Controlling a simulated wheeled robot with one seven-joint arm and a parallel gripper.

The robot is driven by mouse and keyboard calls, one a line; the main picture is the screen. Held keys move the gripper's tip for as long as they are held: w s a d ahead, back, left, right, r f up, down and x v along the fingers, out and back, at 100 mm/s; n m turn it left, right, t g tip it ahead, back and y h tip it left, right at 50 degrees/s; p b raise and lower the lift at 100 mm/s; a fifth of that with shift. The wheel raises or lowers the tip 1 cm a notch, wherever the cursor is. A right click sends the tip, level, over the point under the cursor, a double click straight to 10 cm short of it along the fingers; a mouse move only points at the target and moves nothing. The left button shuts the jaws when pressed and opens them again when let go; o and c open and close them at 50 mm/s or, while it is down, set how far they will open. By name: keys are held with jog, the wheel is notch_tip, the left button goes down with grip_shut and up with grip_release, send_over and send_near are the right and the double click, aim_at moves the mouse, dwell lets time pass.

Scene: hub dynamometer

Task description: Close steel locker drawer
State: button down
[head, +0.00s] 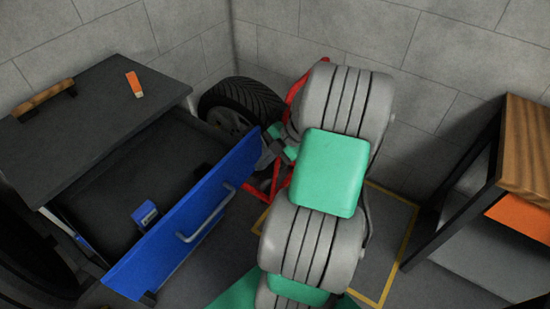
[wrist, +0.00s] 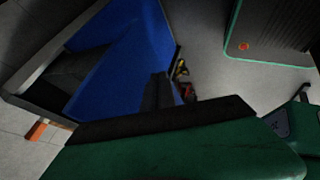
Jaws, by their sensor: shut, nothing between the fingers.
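The steel locker (head: 90,125) stands at the left in the head view, with a dark top. Its drawer is pulled well open. The blue drawer front (head: 180,225) has a silver bar handle (head: 207,214). A small blue box (head: 146,214) lies inside the drawer. My gripper (head: 273,150) is close to the upper right end of the drawer front, partly hidden by my arm. In the wrist view my dark fingers (wrist: 158,90) are shut and empty beside the blue panel (wrist: 125,55). I cannot tell whether they touch it. The handle does not show there.
An orange object (head: 134,84) and a wooden-handled item (head: 44,99) lie on the locker top. A tyre (head: 241,105) and a red frame (head: 295,88) stand behind my arm. A shelf with a wooden top (head: 525,150) is at the right. Grey block walls close the back.

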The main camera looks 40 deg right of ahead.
jog(key=shift+w+a, duration=0.25)
jog(key=shift+w, duration=0.65)
